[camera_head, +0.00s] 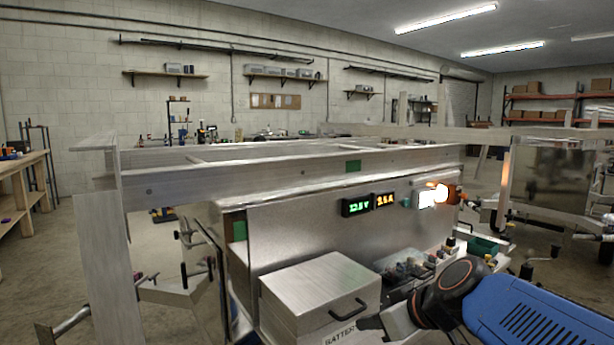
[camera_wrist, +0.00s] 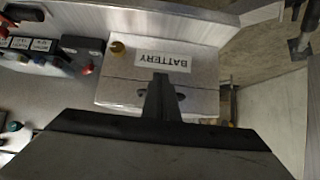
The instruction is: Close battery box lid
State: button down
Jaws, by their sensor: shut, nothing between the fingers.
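The battery box (camera_wrist: 112,68) is a pale metal box with a white "BATTERY" label, partly cut off at the bottom of the head view. Its brushed metal lid (camera_head: 315,278) lies flat on top and looks down on the box. A thin seam between lid and box shows in the wrist view. A dark handle (camera_head: 348,308) is on the lid's front face. My gripper (camera_head: 372,324) is shut and empty, just in front of the box at its right front corner. In the wrist view the fingers (camera_wrist: 160,88) overlap the handle; I cannot tell whether they touch.
A metal panel (camera_head: 300,225) with lit readouts (camera_head: 370,203) stands behind the box. Several switches and terminals (camera_head: 415,265) lie right of the box. A trailer rail (camera_head: 290,172) runs above, with a post (camera_head: 105,260) at left. A green bin (camera_head: 485,246) sits at right.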

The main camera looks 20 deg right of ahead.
dwell(0.5)
jog(key=v, duration=0.7)
jog(key=shift+s, duration=0.15)
dwell(0.3)
jog(key=shift+d+r, duration=0.1)
jog(key=s+a+f+m+g+h, duration=0.2)
jog(key=s+f, duration=0.4)
jog(key=f, duration=0.6)
jog(key=shift+m+g+h, duration=0.5)
jog(key=shift+m+g, duration=0.2)
jog(key=shift+g, duration=0.6)
dwell(0.3)
